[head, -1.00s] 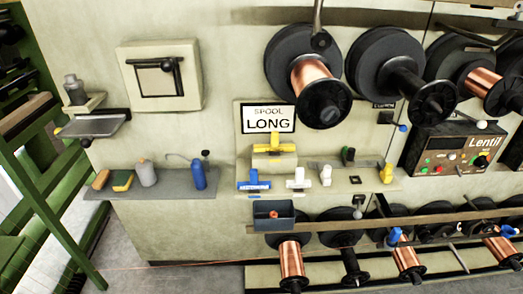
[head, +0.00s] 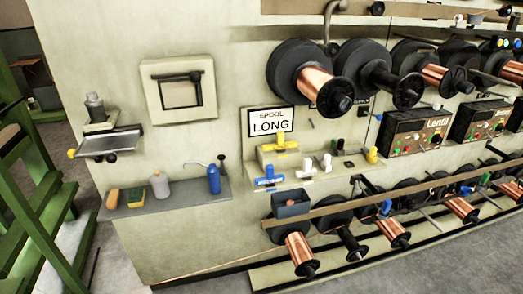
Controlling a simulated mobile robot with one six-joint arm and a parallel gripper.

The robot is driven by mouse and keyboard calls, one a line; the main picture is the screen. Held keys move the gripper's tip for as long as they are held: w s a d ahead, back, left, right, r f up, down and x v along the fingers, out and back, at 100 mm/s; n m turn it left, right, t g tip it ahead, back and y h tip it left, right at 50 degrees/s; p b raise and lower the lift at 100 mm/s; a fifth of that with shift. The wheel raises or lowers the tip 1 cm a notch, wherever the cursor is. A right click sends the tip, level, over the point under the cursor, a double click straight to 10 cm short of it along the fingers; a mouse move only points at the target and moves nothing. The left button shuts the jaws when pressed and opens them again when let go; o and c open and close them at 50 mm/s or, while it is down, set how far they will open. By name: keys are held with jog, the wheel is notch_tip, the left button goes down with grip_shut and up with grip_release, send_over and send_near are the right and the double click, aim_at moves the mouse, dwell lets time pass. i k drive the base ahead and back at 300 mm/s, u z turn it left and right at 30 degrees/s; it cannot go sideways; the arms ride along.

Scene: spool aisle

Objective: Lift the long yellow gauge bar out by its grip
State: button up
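The long yellow gauge bar (head: 278,146) lies on the raised step of a pale rack, just under the sign reading "SPOOL LONG" (head: 271,122). Its short upright grip (head: 280,135) sticks up from the middle. A blue bar with a similar grip (head: 269,180) lies lower and in front. A white piece (head: 306,170), another white piece (head: 327,162) and a small yellow piece (head: 372,154) stand along the rack to the right. Nothing covers the yellow bar. My gripper is not in view.
A grey open box (head: 291,204) is below the rack's front. Copper spools (head: 312,84) jut out above right; more line the rail below. A grey shelf (head: 180,196) holds a blue bottle (head: 214,179) and other items. Green stairs (head: 35,190) stand left. Floor shows at lower left.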

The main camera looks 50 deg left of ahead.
aim_at(280, 145)
jog(key=z, duration=0.1)
jog(key=k, duration=1.15)
jog(key=u, duration=2.05)
jog(key=i, duration=0.7)
jog(key=u, duration=0.05)
